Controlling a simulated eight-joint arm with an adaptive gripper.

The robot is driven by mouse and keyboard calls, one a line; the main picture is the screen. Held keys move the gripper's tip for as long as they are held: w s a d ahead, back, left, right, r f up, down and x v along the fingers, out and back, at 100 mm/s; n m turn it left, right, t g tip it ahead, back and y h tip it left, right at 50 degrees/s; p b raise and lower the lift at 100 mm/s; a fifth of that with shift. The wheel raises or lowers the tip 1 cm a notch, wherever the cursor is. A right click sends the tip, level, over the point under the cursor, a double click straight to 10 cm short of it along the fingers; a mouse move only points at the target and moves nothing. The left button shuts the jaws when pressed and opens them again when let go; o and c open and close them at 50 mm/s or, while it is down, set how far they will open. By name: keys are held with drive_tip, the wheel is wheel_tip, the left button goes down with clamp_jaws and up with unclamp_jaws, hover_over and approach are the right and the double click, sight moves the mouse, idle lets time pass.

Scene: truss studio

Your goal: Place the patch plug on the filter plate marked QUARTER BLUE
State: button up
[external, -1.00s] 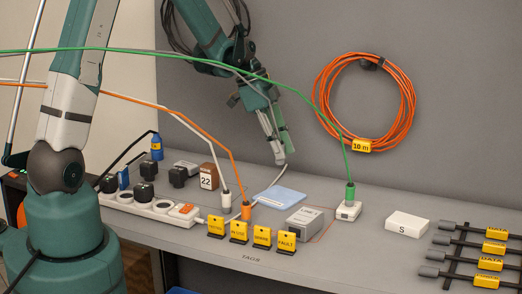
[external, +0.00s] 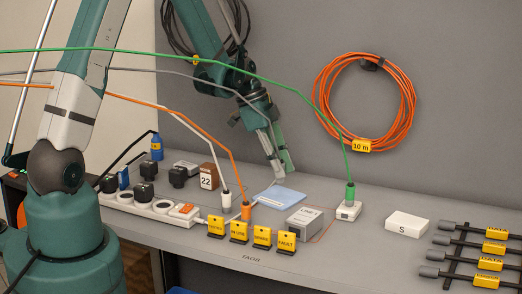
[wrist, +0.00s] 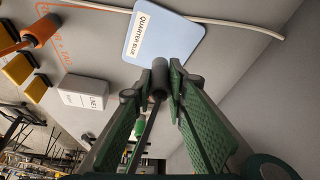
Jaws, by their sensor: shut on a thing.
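The filter plate (external: 281,197) is a flat pale blue sheet lying on the bench. In the wrist view the plate (wrist: 176,38) carries a white label reading QUARTER BLUE. My gripper (external: 279,172) is low over the plate in the external view. In the wrist view my gripper (wrist: 166,88) is shut on the dark grey patch plug (wrist: 159,76), whose end overlaps the plate's lower edge in the picture. A dark lead runs back from the plug between the fingers. Whether the plug touches the plate cannot be told.
A grey box (external: 305,222) stands right of the plate. A green plug (external: 350,191) and an orange plug (external: 246,210) stand on either side, with cables rising. Yellow tags (external: 262,237) line the front. A white box (external: 407,225) is farther right.

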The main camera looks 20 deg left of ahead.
sight(279, 182)
drive_tip(key=shift+f, duration=0.15)
drive_tip(key=shift+f, duration=2.05)
drive_tip(key=shift+f, duration=0.1)
drive_tip(key=o, duration=0.9)
drive_tip(key=shift+r, duration=0.2)
drive_tip(key=shift+v, duration=5.9)
drive_tip(key=shift+a, duration=0.1)
